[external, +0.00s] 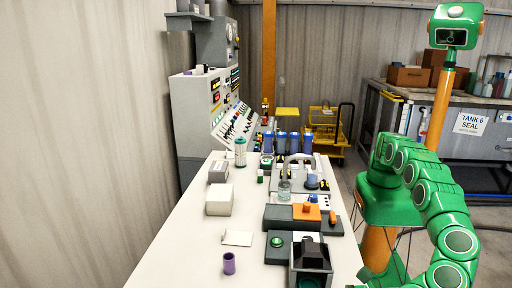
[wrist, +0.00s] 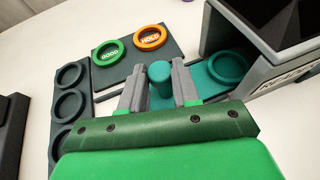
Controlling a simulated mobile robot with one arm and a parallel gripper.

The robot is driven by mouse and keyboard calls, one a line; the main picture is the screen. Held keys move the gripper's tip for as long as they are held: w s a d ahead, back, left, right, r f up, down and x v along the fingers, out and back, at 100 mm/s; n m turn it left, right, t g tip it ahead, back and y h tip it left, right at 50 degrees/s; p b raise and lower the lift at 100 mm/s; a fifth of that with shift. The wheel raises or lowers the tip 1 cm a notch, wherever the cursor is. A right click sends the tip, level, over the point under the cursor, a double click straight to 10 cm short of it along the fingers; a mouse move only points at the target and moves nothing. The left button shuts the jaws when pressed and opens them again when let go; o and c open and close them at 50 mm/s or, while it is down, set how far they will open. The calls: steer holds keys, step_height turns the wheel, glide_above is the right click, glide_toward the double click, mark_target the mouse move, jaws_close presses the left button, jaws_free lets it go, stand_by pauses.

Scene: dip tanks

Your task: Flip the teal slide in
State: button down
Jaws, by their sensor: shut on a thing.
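The teal slide (wrist: 200,84) lies flat in the wrist view, its right end with a dark teal ring (wrist: 228,67) reaching toward the opening of a grey and black hooded box (wrist: 262,40). An upright teal knob (wrist: 160,80) stands at its left part. My gripper (wrist: 158,70) has one grey finger on each side of the knob and is shut on it. The fingers and green palm hide part of the slide. In the external view the hooded box (external: 310,256) stands at the table's front right; my gripper does not show there.
Behind the knob, a dark plate (wrist: 170,57) bears a green GOOD ring (wrist: 108,53) and an orange ring (wrist: 150,38). A dark strip with several round recesses (wrist: 68,104) lies left. The white table (external: 180,250) is mostly clear at its left, with a purple cup (external: 229,264).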

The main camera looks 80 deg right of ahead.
steer(key=shift+d+r, duration=0.15)
steer(key=shift+d, duration=1.6)
steer(key=shift+f, duration=0.2)
steer(key=c, duration=0.8)
jaws_free()
steer(key=shift+s+r, duration=0.1)
steer(key=shift+s+a+r, duration=0.2)
steer(key=shift+s+a, duration=0.05)
steer(key=shift+s, duration=0.25)
steer(key=v, duration=0.6)
steer(key=shift+s, duration=0.15)
